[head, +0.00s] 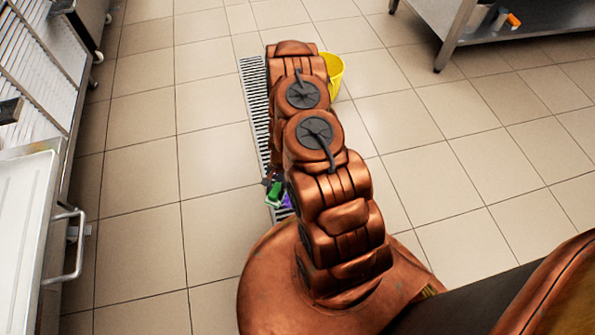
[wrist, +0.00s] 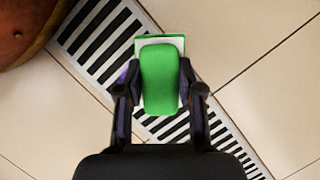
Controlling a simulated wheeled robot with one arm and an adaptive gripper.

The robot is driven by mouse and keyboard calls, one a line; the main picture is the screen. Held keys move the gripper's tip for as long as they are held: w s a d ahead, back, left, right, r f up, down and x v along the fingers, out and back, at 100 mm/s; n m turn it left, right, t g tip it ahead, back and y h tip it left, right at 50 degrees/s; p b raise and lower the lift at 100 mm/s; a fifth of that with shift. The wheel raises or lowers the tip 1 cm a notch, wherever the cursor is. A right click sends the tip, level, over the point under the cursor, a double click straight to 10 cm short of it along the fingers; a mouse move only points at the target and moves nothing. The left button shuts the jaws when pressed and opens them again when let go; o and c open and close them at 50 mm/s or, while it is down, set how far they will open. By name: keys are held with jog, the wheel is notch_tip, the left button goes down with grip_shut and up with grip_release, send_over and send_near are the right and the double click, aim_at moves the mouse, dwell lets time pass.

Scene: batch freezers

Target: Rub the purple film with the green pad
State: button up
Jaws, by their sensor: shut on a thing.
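The green pad (wrist: 162,78), with a whitish layer showing at its edges, is between the two dark fingers of my gripper (wrist: 160,92) in the wrist view. My gripper is shut on it, above a slotted floor drain. In the head view the green pad (head: 273,193) is a small patch left of my copper arm, with my gripper (head: 270,184) mostly hidden. A small purple patch (head: 287,201) shows beside the pad there; I cannot tell whether it is the purple film or part of my gripper. Purple tints also show along the fingers in the wrist view. No film is clearly visible on the floor.
The drain grate (head: 255,105) runs along the tiled floor under my arm. A yellow bucket (head: 335,75) stands behind the arm. A steel unit with a handle (head: 75,245) is at the left, and a steel table (head: 455,30) at the top right. Open tiles lie between.

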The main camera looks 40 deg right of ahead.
jog(key=shift+r+p, duration=0.45)
jog(key=shift+r, duration=0.65)
